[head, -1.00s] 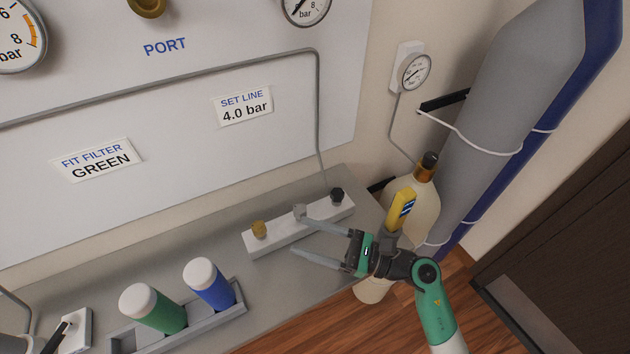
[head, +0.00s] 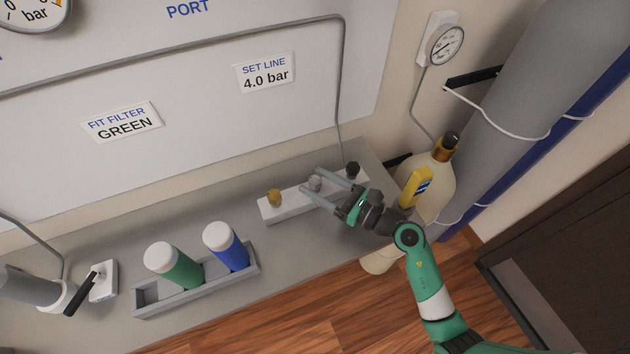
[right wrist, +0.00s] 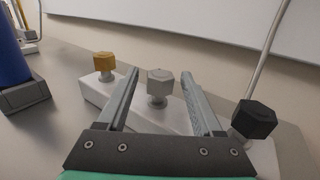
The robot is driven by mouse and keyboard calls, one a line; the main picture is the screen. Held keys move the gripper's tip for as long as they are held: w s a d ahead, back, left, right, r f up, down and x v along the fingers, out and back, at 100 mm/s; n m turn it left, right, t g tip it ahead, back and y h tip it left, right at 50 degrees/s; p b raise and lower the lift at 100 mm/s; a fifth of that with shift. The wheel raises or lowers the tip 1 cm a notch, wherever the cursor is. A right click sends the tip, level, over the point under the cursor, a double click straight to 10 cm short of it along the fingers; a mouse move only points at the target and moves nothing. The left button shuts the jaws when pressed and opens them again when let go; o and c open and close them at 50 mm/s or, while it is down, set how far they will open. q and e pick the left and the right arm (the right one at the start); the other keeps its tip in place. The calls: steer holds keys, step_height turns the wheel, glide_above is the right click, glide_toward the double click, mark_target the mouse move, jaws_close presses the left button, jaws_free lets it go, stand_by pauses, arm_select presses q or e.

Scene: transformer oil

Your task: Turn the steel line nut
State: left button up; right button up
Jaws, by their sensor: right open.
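The steel line nut (head: 315,183) is a silver-grey hex knob in the middle of a white block (head: 289,206) on the bench. In the right wrist view the nut (right wrist: 160,84) stands upright between my right gripper's two fingers (right wrist: 160,78), with a gap on each side. In the head view my right gripper (head: 311,180) is open, its fingers reaching over the block on either side of the nut. A brass nut (head: 274,197) and a black nut (head: 352,170) stand at the block's ends. My left gripper is not in view.
The black nut (right wrist: 254,121) is close beside the right finger in the wrist view. A grey tray (head: 196,299) holds a green filter (head: 177,268) and a blue one (head: 228,250). A black-handled lever (head: 84,294) is at left. Bottle (head: 436,180) and cylinders stand at right.

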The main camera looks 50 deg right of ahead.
steer(key=shift+w, duration=0.5)
jaws_close()
stand_by(0.3)
stand_by(1.1)
jaws_free()
